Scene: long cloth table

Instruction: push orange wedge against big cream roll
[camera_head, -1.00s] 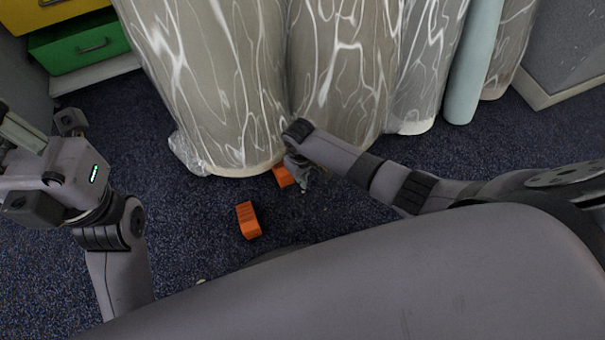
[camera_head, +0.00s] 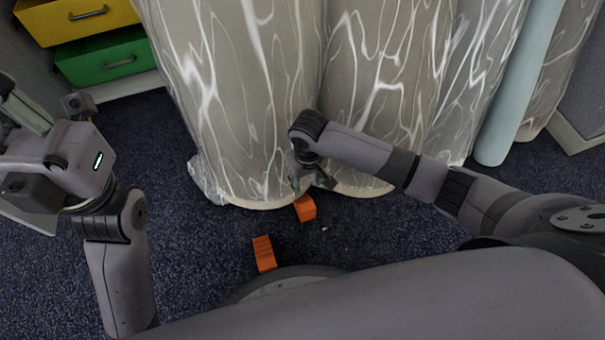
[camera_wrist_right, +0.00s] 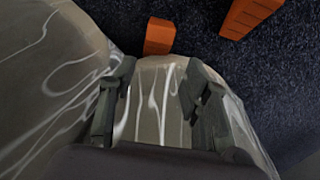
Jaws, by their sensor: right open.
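A large plastic-wrapped roll (camera_head: 235,100) with a cream bottom edge stands upright at the left of the row. One orange wedge (camera_head: 306,209) lies on the floor at its lower right edge, very close to it; I cannot tell whether they touch. It also shows in the right wrist view (camera_wrist_right: 159,36). A second orange wedge (camera_head: 264,253) lies nearer to me, apart from the rolls. My right gripper (camera_head: 314,182) is open and empty, just above and behind the first wedge, beside the rolls. My left gripper (camera_head: 45,120) is at the far left, its fingers unclear.
More wrapped rolls (camera_head: 385,90) and a pale blue roll (camera_head: 515,85) stand to the right. Yellow (camera_head: 85,12) and green (camera_head: 110,62) drawers are at the back left. Dark carpet (camera_head: 165,150) is clear left of the rolls.

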